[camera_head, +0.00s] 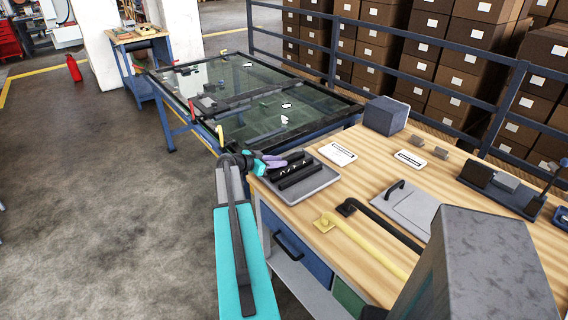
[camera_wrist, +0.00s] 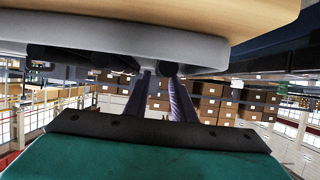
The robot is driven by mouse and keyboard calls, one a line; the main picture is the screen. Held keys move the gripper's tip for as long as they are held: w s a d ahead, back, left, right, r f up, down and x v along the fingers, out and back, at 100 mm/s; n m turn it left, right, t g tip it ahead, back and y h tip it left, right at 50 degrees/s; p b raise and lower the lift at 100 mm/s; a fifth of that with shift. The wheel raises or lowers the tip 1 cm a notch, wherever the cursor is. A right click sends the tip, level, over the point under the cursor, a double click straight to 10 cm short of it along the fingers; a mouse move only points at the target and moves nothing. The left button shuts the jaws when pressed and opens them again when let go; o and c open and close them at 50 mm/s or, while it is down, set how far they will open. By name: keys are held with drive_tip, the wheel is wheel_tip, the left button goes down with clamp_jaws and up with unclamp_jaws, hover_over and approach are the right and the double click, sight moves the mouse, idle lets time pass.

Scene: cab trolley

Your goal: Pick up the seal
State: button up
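A grey tray (camera_head: 318,184) at the near left corner of the workbench holds dark, bar-like pieces (camera_head: 300,175). One of them may be the seal; I cannot tell which. My gripper (camera_head: 284,159), with purple fingers, is at the tray's left end, beside the dark pieces. In the wrist view, my gripper (camera_wrist: 160,76) has its two fingers apart, with a gap between them. The dark rounded end of a piece (camera_wrist: 168,68) shows close to the right fingertip. The grey tray (camera_wrist: 220,50) fills the upper part there. I cannot tell whether the fingers touch anything.
The wooden bench (camera_head: 330,212) also carries a yellow handle (camera_head: 365,245), a black handle (camera_head: 383,226), a grey plate (camera_head: 412,210), white cards (camera_head: 338,154) and a dark cube (camera_head: 385,115). A glass-topped frame (camera_head: 250,95) stands behind. Open floor (camera_head: 110,210) lies left.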

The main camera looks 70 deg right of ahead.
sight(299, 156)
drive_tip(key=shift+p+x, duration=0.5)
drive_tip(key=shift+x, duration=0.35)
drive_tip(key=shift+p+x, duration=0.3)
drive_tip(key=shift+x, duration=0.75)
drive_tip(key=shift+w, duration=0.1)
clamp_jaws()
